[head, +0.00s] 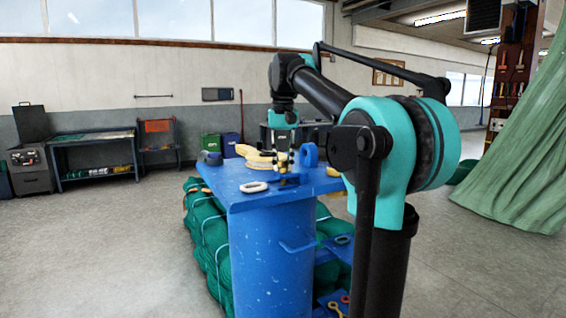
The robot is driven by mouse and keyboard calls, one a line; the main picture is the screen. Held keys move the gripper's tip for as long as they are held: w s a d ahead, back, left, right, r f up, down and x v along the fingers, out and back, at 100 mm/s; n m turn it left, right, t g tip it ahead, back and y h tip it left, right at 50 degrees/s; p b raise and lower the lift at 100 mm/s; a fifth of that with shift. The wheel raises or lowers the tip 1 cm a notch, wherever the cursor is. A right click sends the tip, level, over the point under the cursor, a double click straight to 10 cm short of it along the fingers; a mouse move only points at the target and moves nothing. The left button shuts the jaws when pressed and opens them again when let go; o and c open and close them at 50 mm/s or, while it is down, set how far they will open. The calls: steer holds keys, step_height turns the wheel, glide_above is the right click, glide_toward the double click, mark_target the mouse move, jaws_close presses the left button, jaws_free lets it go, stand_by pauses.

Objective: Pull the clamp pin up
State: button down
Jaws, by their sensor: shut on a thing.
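My gripper (283,161) points down over the top of the blue pedestal (268,200). It is shut on the clamp pin, which is mostly hidden between and below the fingers. A small dark part shows on the blue top just under the fingertips. I cannot tell from this distance whether the pin has risen.
A pale oval ring (254,187) lies near the top's front left edge. A blue lug (309,155) stands to the right of my gripper and a dark fitting (211,158) at the left. Bundled green netting (207,230) surrounds the pedestal. Open floor lies left.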

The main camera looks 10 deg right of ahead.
steer(key=shift+r, duration=1.7)
steer(key=c, duration=1.3)
jaws_free()
steer(key=shift+c, duration=0.2)
step_height(320, 180, up, 12)
